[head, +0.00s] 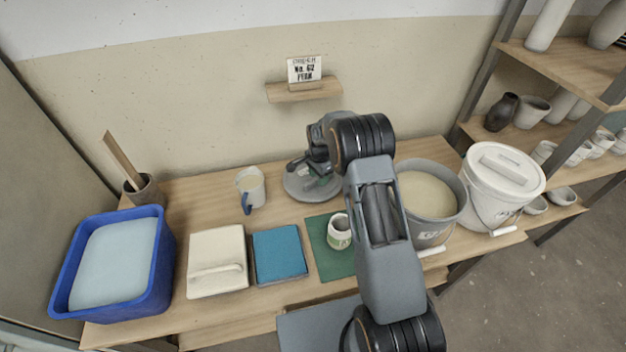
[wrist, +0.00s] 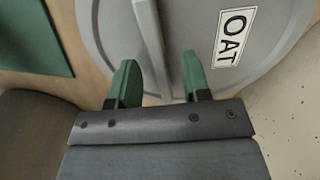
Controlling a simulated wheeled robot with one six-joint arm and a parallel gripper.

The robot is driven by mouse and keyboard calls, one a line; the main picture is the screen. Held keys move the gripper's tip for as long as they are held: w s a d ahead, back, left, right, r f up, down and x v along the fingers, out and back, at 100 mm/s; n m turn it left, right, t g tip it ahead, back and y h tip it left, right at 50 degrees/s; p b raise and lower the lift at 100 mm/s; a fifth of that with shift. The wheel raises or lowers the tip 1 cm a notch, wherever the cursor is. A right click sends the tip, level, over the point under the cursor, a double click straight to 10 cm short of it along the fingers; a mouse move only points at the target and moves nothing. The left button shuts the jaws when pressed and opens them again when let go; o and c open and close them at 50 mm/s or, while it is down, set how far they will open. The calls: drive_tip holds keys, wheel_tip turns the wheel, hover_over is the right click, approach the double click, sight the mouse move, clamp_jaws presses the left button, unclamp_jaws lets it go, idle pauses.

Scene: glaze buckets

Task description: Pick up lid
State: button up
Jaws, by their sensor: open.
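A round grey lid (head: 296,187) lies on the table near the back wall, partly hidden by my arm. In the wrist view the grey lid (wrist: 190,30) fills most of the upper picture, with a bar handle (wrist: 150,40) across it and a white label reading "OAT" (wrist: 234,37). My gripper (head: 318,175) is over the lid. In the wrist view my gripper (wrist: 158,80) is open, its two green fingers on either side of the handle's line. I cannot tell whether they touch the lid.
An open grey bucket (head: 430,230) of cream glaze and a lidded white bucket (head: 500,190) stand at right. A jug (head: 250,188) is left of the lid. A small cup (head: 339,232) stands on a green mat (head: 325,262) in front. A blue tub (head: 162,262) is far left.

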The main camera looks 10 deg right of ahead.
clamp_jaws()
drive_tip(key=shift+r, duration=0.1)
idle(0.6)
